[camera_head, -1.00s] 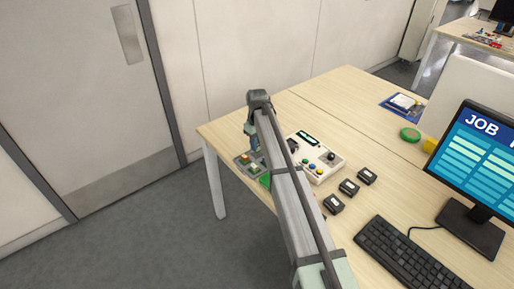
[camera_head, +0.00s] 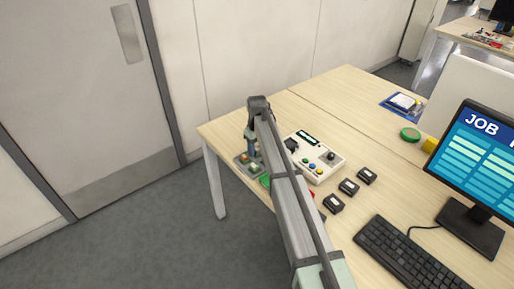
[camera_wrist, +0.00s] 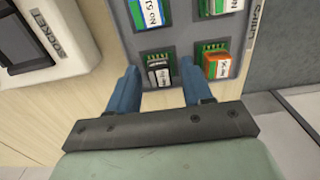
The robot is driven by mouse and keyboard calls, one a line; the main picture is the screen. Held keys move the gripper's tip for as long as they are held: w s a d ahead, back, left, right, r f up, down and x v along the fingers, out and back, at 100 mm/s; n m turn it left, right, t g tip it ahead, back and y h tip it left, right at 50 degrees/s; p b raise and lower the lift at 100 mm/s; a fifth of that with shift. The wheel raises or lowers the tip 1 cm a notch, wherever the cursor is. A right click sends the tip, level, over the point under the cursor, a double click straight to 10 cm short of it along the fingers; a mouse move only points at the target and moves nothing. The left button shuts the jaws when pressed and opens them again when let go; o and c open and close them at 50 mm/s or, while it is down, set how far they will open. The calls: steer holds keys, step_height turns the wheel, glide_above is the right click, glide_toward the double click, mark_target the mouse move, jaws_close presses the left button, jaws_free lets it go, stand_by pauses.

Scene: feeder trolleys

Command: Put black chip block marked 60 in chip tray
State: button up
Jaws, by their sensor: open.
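The grey chip tray (camera_head: 238,160) lies near the table's far left corner; its compartments show in the wrist view (camera_wrist: 185,43). A black chip block (camera_wrist: 158,73) with a white label sits in its lower left compartment; I cannot read the label. In the head view my gripper (camera_head: 252,152) is over the tray, partly hidden by my arm.
A cream device (camera_head: 322,168) with coloured buttons and a dark socket stands beside the tray. Several dark blocks lie to the right, including one nearby (camera_head: 348,187). A keyboard (camera_head: 402,253) and a monitor (camera_head: 480,165) are farther right.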

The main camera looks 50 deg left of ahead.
mark_target(257, 149)
steer(key=shift+r, duration=0.1)
step_height(257, 149, up, 12)
stand_by(0.6)
stand_by(0.4)
